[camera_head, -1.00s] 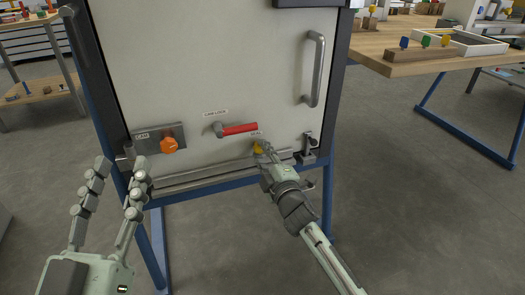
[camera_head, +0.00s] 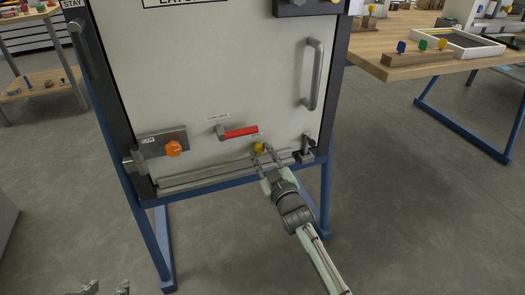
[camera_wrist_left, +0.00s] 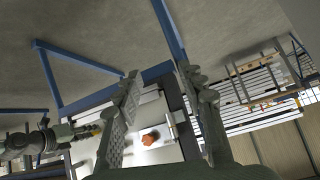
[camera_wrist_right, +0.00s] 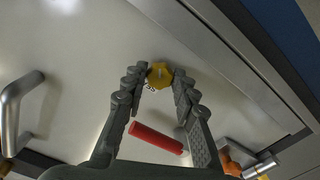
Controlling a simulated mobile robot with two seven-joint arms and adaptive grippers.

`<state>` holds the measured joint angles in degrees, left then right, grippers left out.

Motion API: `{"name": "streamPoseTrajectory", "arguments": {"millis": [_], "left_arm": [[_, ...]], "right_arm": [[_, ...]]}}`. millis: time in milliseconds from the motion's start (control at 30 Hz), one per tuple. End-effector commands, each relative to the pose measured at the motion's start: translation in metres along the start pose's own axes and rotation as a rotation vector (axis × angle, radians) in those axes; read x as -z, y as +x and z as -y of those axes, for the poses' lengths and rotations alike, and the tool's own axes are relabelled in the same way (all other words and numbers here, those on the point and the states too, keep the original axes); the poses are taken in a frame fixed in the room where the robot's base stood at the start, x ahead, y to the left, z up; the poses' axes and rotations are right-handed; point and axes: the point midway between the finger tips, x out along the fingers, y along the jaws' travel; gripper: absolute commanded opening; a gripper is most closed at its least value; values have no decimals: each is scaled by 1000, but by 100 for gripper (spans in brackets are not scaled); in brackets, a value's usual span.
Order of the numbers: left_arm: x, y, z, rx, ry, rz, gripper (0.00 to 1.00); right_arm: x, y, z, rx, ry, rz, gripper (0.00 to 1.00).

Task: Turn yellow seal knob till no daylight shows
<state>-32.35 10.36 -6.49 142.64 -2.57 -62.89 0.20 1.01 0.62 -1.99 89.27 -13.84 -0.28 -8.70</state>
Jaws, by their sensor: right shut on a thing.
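The yellow seal knob (camera_head: 259,147) sits low on the pale door panel, under the red-handled lever. My right gripper (camera_head: 263,153) reaches it from below and is shut on it. In the right wrist view the knob (camera_wrist_right: 160,75) is between the two fingertips. A metal strip (camera_head: 210,173) runs along the door's bottom edge; I cannot tell whether daylight shows there. My left gripper (camera_head: 106,288) shows only its fingertips at the bottom edge of the head view. In the left wrist view my left gripper (camera_wrist_left: 160,75) is open and empty.
The red lever (camera_head: 240,132) is just above the knob. An orange knob (camera_head: 173,149) on a metal plate is at left. A grey door handle (camera_head: 313,75) and a small clamp (camera_head: 308,145) are at right. A wooden table (camera_head: 420,65) stands further right.

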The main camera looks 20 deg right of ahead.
Motion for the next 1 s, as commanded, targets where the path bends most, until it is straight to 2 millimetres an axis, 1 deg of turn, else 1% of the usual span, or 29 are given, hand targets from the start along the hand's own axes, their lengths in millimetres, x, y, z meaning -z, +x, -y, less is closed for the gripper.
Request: {"name": "streamPoseTrajectory", "arguments": {"millis": [100, 300, 700, 733, 900, 1000], "left_arm": [[-15, -3, 8, 17, 1, 69, 40], [-28, -5, 14, 29, 0, 127, 40], [-30, -6, 14, 31, 0, 138, 40], [-30, -6, 14, 31, 0, 138, 40], [-31, -5, 14, 31, -1, 138, 40], [-31, -5, 14, 31, 0, 138, 40]], "right_arm": [[0, 0, -1, -1, 39, 1, 0], [0, 0, 0, -1, 75, 0, 0], [0, 0, 0, -1, 79, 0, 0], [0, 0, 0, -1, 79, 0, 29], [0, 0, 0, 0, 79, 0, 49], [0, 0, 0, 0, 78, 0, 49]]}}
